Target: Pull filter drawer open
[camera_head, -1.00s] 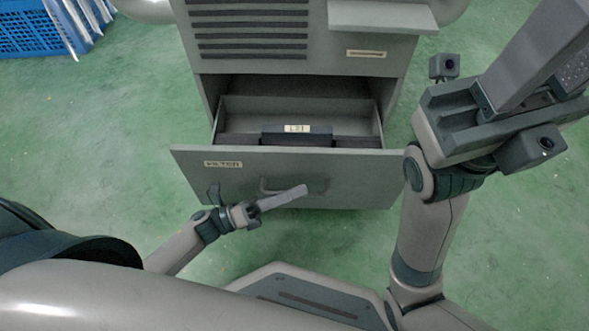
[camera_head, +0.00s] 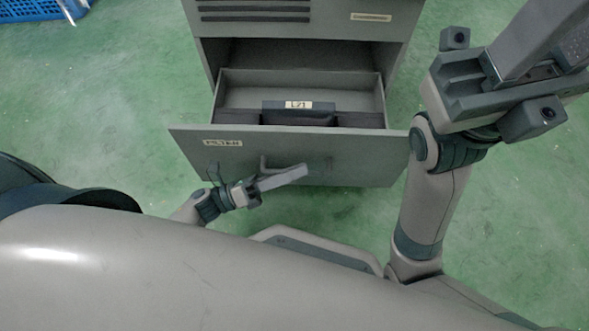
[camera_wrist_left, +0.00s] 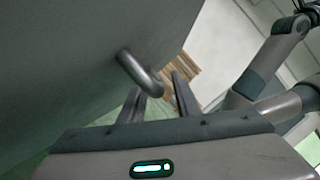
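The filter drawer (camera_head: 300,155) stands well out of the grey cabinet, its front labelled FILTER. Its bar handle (camera_head: 263,164) also shows in the left wrist view (camera_wrist_left: 140,72). My left gripper (camera_head: 285,178) is at the handle, in front of the drawer front. In the left wrist view its two fingers (camera_wrist_left: 157,88) are apart, with the handle's bar between their tips and a visible gap beside it. My right gripper (camera_head: 540,40) is raised at the upper right, away from the drawer; its finger gap is not clear.
Inside the drawer lies a dark block (camera_head: 300,112) with a pale label. The cabinet (camera_head: 330,22) stands behind, with slots in its upper front. A blue crate (camera_head: 30,8) is at the far left.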

